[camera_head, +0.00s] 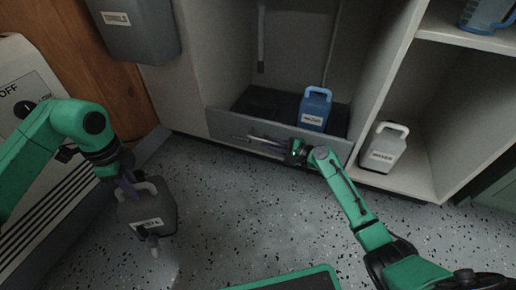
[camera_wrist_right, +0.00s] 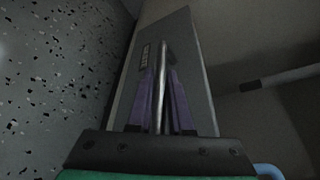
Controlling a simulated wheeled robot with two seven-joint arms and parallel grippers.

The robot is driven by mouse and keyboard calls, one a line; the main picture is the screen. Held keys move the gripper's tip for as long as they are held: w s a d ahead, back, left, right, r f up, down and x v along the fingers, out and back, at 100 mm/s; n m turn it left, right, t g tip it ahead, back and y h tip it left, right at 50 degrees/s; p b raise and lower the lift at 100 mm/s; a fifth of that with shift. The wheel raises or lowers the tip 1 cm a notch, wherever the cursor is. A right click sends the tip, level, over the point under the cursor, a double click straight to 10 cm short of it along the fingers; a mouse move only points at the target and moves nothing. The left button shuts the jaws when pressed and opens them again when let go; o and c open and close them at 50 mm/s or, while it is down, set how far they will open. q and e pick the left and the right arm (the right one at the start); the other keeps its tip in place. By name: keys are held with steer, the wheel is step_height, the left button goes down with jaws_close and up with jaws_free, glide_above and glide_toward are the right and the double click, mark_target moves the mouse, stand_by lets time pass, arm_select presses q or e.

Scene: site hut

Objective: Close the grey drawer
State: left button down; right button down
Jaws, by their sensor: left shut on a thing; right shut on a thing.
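The grey drawer (camera_head: 227,127) is low in the cabinet and stands open, with a blue jug (camera_head: 315,108) inside it. A metal bar handle (camera_head: 266,141) runs along its front. My right gripper (camera_head: 297,149) is at the drawer front, shut on the handle. In the right wrist view the purple fingers (camera_wrist_right: 162,100) close around the handle bar (camera_wrist_right: 160,75), with the grey drawer front (camera_wrist_right: 190,60) behind. My left gripper (camera_head: 127,182) is shut on the handle of a dark grey jug (camera_head: 147,216) with a label and spout, held over the floor at the left.
A white jug (camera_head: 383,147) stands in the compartment right of the drawer. A blue measuring jug (camera_head: 484,14) is on the upper right shelf. A grey bin (camera_head: 133,38) hangs at the upper left. A heater-like unit (camera_head: 22,77) is at the far left. Speckled floor (camera_head: 240,215) is clear in the middle.

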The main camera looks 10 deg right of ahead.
arm_select(q)
steer(key=shift+w+d, duration=0.15)
arm_select(e)
steer(key=shift+w+d, duration=0.25)
steer(key=c, duration=0.8)
jaws_free()
steer(key=shift+w, duration=0.1)
steer(key=shift+c, duration=0.2)
arm_select(q)
steer(key=shift+r, duration=0.1)
steer(key=shift+r+p, duration=0.25)
steer(key=shift+p, duration=0.05)
arm_select(e)
steer(key=shift+s+d+r, duration=0.15)
steer(key=shift+s+d, duration=0.1)
steer(key=shift+s, duration=0.1)
arm_select(q)
step_height(320, 180, up, 5)
steer(key=p, duration=0.4)
steer(key=shift+f+p, duration=0.2)
steer(key=shift+p, duration=0.1)
arm_select(e)
steer(key=v, duration=1.1)
